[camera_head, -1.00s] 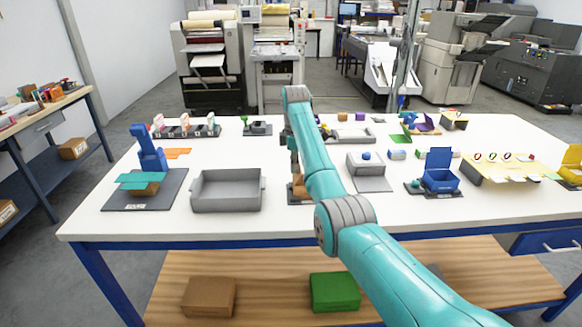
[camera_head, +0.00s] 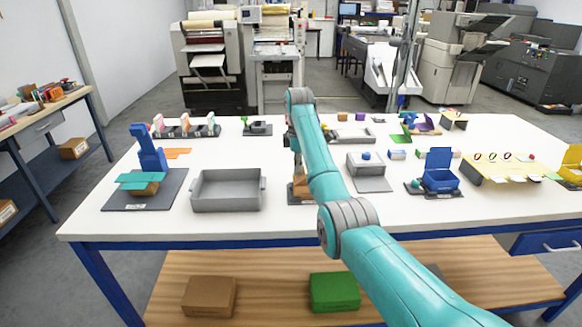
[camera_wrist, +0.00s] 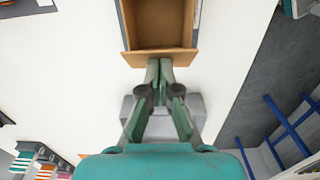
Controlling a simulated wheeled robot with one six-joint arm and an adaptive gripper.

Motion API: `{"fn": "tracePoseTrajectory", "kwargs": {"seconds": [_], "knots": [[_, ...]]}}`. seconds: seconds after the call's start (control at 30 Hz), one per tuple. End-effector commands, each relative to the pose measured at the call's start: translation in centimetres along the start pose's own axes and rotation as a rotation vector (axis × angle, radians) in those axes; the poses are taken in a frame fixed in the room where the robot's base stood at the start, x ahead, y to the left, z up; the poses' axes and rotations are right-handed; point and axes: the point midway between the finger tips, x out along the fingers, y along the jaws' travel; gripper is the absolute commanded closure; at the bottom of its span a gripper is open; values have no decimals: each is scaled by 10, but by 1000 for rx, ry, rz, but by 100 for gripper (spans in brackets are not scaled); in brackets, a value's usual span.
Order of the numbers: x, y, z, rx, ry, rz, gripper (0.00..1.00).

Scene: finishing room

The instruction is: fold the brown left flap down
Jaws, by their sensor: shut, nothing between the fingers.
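The open brown box (camera_wrist: 160,28) is at the top of the wrist view, with its inside showing. A tan flap or panel (camera_wrist: 183,58) runs along its near edge and looks almost edge-on; I cannot tell whether it is the left flap. My gripper (camera_wrist: 159,66) has its fingers together and empty, with the tips at this panel. Contact is not clear. In the head view the brown box (camera_head: 299,191) stands on a dark mat, partly hidden behind my arm, and my fingertips cannot be made out.
A grey tray (camera_head: 227,207) stands left of the brown box. A grey box (camera_head: 366,160) with a blue ball and an open blue box (camera_head: 440,181) stand to the right. Bare white tabletop (camera_head: 240,154) lies behind the grey tray.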

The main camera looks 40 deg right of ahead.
Motion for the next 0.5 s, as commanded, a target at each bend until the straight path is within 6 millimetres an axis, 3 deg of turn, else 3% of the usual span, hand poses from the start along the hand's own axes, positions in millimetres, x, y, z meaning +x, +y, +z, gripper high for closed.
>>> {"fn": "tracePoseTrajectory", "kwargs": {"seconds": [0.5], "knots": [[4, 0, 5, 1, 0, 0, 100]]}}
